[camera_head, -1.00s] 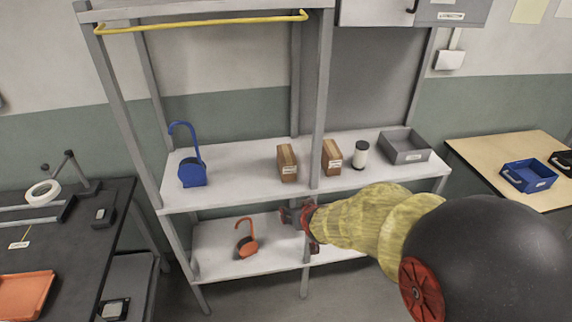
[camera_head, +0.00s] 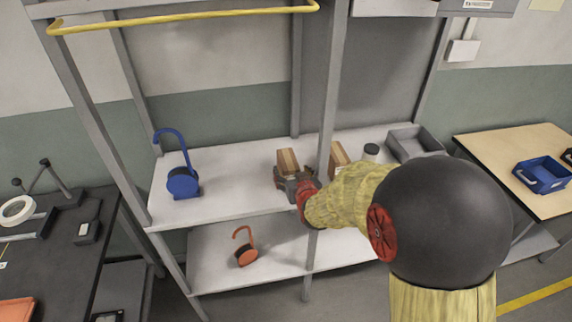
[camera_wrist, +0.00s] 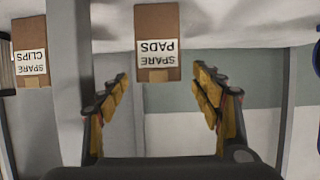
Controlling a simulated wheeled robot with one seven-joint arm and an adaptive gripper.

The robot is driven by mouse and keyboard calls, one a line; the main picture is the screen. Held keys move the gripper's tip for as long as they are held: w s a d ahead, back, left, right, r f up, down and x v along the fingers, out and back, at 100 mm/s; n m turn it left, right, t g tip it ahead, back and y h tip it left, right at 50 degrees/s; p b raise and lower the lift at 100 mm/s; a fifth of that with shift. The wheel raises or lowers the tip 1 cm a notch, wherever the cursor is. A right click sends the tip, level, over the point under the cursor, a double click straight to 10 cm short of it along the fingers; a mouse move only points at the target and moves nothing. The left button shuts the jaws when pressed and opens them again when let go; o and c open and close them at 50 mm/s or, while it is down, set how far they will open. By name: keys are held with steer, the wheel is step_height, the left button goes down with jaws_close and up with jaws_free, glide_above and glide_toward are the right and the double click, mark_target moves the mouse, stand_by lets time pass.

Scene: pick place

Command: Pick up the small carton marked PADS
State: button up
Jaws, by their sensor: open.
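The small carton marked SPARE PADS (camera_wrist: 157,60) is brown with a white label and shows upside down at the top middle of the wrist view. In the head view this carton (camera_head: 287,160) stands on the upper shelf, left of the middle post, its lower part hidden by my gripper. My gripper (camera_head: 286,178) is in front of the carton. In the wrist view my gripper (camera_wrist: 160,82) is open and empty, its two yellow-padded fingers apart. The carton lies between the lines of the fingers, beyond their tips.
A second carton marked SPARE CLIPS (camera_wrist: 30,60) stands across the grey post (camera_head: 329,110). A blue hooked item (camera_head: 183,183) stands left. An orange hooked item (camera_head: 246,256) is on the lower shelf.

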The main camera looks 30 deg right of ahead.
mark_target(288, 164)
steer(key=shift+b+x, duration=1.15)
steer(key=shift+x, duration=2.75)
steer(key=shift+d+r, duration=0.1)
steer(key=shift+c, duration=1.2)
steer(key=c, duration=1.1)
steer(key=shift+c, duration=0.4)
